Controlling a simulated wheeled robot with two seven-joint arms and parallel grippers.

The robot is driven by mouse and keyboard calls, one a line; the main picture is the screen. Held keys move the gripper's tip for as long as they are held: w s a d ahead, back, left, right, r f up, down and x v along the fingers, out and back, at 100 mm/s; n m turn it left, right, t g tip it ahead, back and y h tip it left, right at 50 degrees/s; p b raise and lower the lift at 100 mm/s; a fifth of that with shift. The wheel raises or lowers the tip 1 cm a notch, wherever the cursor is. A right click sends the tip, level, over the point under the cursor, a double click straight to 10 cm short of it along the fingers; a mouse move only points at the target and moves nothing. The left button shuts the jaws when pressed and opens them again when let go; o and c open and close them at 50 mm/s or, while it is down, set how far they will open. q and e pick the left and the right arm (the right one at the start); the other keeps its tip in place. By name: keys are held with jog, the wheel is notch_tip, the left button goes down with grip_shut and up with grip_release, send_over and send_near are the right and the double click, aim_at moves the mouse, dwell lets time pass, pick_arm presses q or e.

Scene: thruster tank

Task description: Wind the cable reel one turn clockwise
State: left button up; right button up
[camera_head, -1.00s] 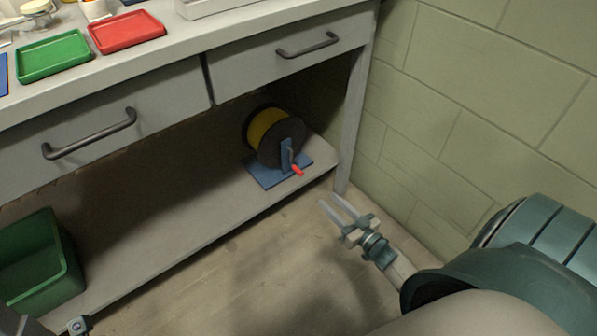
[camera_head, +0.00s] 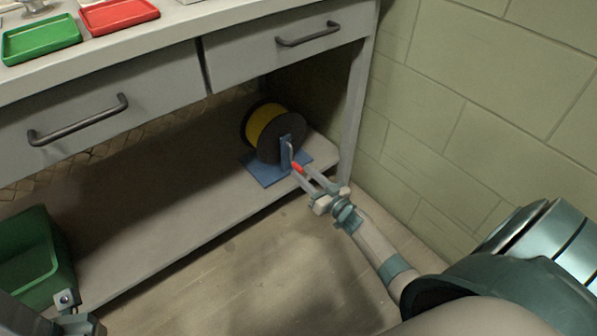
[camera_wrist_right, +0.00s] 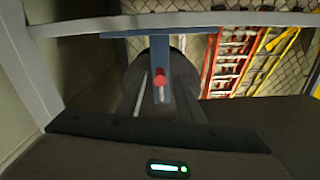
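The cable reel (camera_head: 268,130) stands on the low shelf under the bench, with dark flanges, yellow cable and a blue stand. Its crank handle (camera_head: 297,167) is red and points out towards me. In the right wrist view the handle (camera_wrist_right: 160,78) appears end-on in front of the blue upright. My right gripper (camera_head: 310,176) is open, its two pale fingers reaching up to the handle. The handle lies at the fingertips; whether they touch it I cannot tell.
The low shelf (camera_head: 150,190) is clear left of the reel. A green bin (camera_head: 28,262) stands at the lower left. The bench leg (camera_head: 358,110) and block wall (camera_head: 470,110) are close on the right. Drawer handles (camera_head: 78,120) stick out above. Ladders (camera_wrist_right: 230,62) show in the wrist view.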

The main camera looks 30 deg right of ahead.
aim_at(299, 166)
jog(key=shift+w+a+b, duration=0.15)
jog(key=shift+w+b, duration=0.3)
jog(key=shift+w, duration=1.4)
grip_shut()
